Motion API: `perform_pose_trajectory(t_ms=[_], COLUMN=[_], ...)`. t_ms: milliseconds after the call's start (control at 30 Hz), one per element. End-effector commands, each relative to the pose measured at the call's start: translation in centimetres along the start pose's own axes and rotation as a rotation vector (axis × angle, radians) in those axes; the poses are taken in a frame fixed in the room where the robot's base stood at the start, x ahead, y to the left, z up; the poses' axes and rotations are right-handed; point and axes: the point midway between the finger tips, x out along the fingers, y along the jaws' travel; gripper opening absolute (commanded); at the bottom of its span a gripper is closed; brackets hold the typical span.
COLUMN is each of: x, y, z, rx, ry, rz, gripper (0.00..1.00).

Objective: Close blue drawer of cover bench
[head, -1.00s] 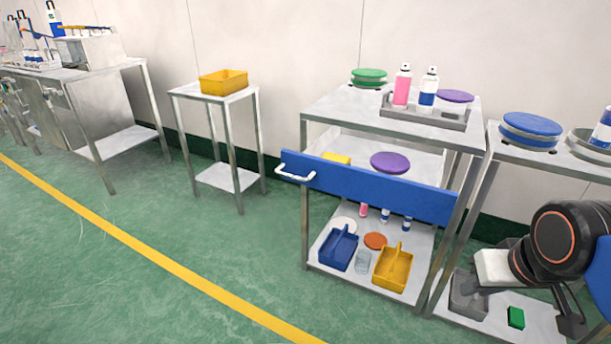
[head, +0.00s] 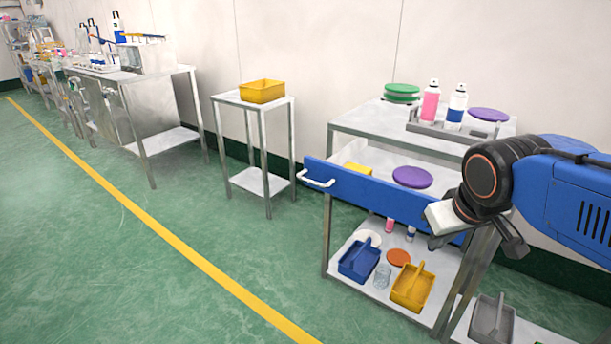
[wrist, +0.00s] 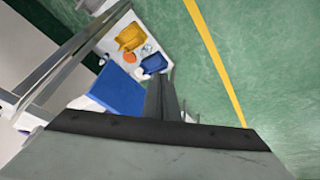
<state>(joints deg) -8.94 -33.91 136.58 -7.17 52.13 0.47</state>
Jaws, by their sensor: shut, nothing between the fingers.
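The cover bench (head: 350,122) stands right of centre in the head view, a steel table with shelves. Its blue drawer (head: 375,192) is pulled out, with a white handle (head: 317,178) at the left end of its front. A purple disc (head: 412,177) and a yellow box (head: 357,170) show behind the front. My arm covers the drawer's right end in the head view. In the wrist view the blue drawer (wrist: 118,90) lies left of my gripper (wrist: 166,80), whose fingers are together and empty. I see no clear contact with the drawer or handle.
A small side table (head: 225,98) with a yellow bin (head: 262,91) stands left of the bench. Bottles, a green disc stack (head: 402,92) and another purple disc (head: 489,115) are on the bench top. Green floor in front is clear, crossed by a yellow line (head: 200,269).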

Motion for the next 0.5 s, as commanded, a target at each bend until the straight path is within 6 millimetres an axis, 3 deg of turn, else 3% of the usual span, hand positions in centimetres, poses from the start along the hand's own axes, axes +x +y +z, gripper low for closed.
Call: perform_pose_trajectory(t_ms=[267, 500], x=[0.6, 1.7], y=[-2.3, -6.7], z=[-7.8, -16.2], rx=[-0.149, -0.315], ry=[0.032, 0.082], rz=[0.015, 0.031], gripper=[0.00, 0.00])
